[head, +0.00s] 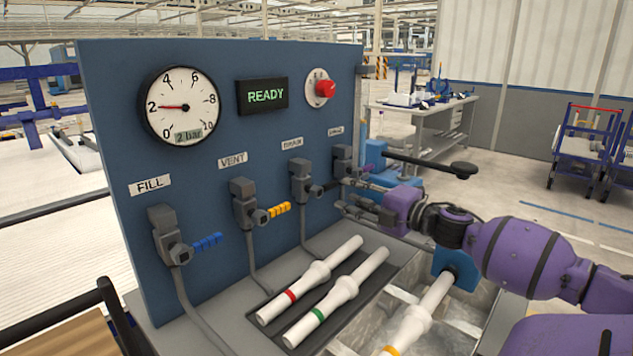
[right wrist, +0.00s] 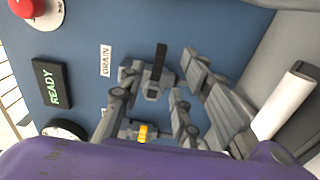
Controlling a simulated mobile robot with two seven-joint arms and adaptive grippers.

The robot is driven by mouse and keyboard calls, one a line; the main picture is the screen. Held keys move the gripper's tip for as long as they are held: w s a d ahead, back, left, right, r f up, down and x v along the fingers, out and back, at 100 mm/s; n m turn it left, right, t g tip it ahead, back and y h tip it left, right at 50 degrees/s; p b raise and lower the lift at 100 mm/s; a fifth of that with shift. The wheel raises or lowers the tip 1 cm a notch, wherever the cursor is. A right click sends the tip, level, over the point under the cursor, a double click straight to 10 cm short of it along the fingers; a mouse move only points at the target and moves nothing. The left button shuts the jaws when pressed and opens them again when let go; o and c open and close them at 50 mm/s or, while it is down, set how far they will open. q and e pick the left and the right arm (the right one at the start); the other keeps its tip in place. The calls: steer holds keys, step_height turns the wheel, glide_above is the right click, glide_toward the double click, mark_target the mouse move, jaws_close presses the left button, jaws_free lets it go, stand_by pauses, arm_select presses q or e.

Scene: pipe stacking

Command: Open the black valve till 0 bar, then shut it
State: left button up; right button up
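The black valve handle (right wrist: 159,60) sits on the valve labelled DRAIN (right wrist: 152,86) on the blue panel. It points away from the valve body in the right wrist view. In the head view the DRAIN valve (head: 302,178) is the third from the left. My right gripper (right wrist: 152,98) is open, its fingers apart on both sides of this valve; I cannot tell whether they touch it. My left gripper is out of view.
The FILL valve's blue handle (head: 207,242) and VENT valve's yellow handle (head: 279,209) are left of DRAIN. A READY display (head: 263,96) and red knob (head: 325,89) are above. Red-banded (head: 310,280) and green-banded (head: 336,297) white pipes lie below; a yellow-banded pipe (head: 419,319) is right.

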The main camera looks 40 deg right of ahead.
mark_target(333, 186)
steer(key=shift+w+a+b, duration=0.15)
steer(key=shift+w+b, duration=0.15)
steer(key=shift+w, duration=1.45)
steer(key=shift+w+a+b, duration=0.15)
steer(key=shift+w+b, duration=0.15)
steer(key=shift+w, duration=1.4)
steer(key=shift+c, duration=0.2)
jaws_close()
